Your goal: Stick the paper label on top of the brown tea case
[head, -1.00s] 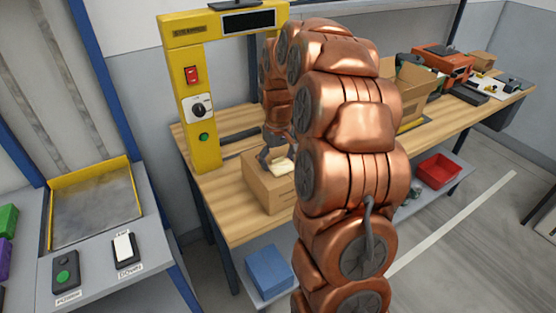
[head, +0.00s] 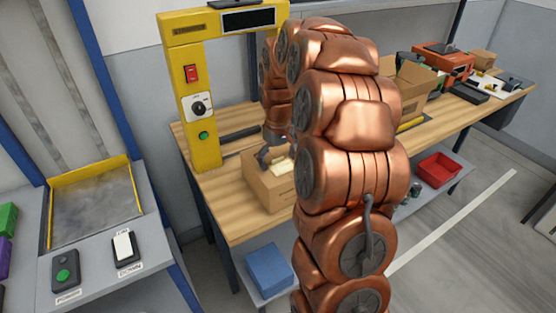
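The brown case (head: 268,193) is a closed box on the wooden bench, just right of the yellow post, partly hidden behind my arm. The cream paper label (head: 280,169) shows at its top face. I cannot tell whether it lies flat or is stuck down. My gripper (head: 268,158) is right at the case top beside the label, with a dark grey finger pointing down at the label's left. The other finger is mostly hidden by my arm, so I cannot see its opening or whether it touches the label.
A yellow frame (head: 200,120) with a red switch, dial and green button stands at the case's left. An open cardboard box (head: 412,88) is behind my arm. A red bin (head: 438,170) and a blue bin (head: 268,271) sit below the bench. A control desk (head: 110,285) is at left.

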